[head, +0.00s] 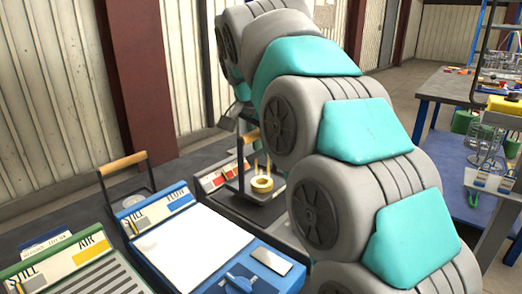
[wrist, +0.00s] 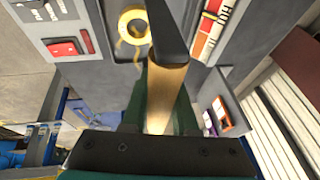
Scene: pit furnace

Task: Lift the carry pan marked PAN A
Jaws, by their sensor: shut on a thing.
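My gripper (wrist: 163,88) is shut on the wooden handle (wrist: 166,98) of a carry pan, its dark green fingers on both sides of the grip. In the head view the handle (head: 249,137) rises on a dark frame over the pan (head: 256,195), which carries a yellow ring (head: 262,184) with thin upright pins beside it. The ring also shows in the wrist view (wrist: 134,26). I cannot read a PAN A mark on it. I cannot tell whether the pan is clear of the bench.
Another wooden-handled carrier (head: 124,164) stands at left. A red-and-white strip (head: 212,178) lies beside the held pan. A blue table (head: 450,88) stands at right.

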